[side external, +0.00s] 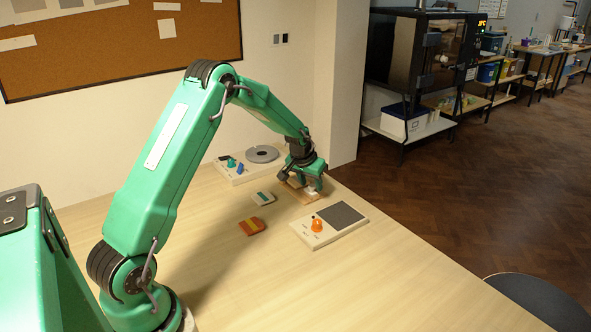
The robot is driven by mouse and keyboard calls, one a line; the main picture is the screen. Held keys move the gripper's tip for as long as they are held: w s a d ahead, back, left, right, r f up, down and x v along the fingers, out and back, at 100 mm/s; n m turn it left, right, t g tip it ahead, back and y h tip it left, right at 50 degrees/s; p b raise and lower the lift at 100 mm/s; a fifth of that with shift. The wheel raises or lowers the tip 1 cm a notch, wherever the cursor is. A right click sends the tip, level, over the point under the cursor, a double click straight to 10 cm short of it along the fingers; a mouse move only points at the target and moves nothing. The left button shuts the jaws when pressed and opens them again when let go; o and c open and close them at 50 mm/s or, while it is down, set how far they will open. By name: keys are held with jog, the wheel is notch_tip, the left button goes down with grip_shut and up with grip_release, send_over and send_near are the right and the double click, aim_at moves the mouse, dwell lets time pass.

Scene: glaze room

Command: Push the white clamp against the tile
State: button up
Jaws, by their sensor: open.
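My gripper (312,187) is open and low over a small brown wooden board (296,197) towards the far right of the table. A small white block (312,195), which looks like the white clamp, is right at the fingertips. I cannot tell if they touch it. Which tile the task means is unclear. My gripper hides part of the wooden board, and any tile on it is not discernible.
A pale board with a dark grey square (342,216) and an orange knob (316,224) lies close in front of the gripper. Behind is another pale board with a grey disc (262,154) and blue and green pieces. The front table (370,290) is clear.

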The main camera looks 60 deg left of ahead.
aim_at(302, 198)
grip_shut()
jog(key=shift+a, duration=1.05)
grip_release()
jog(key=shift+r, duration=0.2)
jog(key=v, duration=0.7)
jog(key=shift+s+d+r, duration=0.15)
jog(key=shift+s+r, duration=0.05)
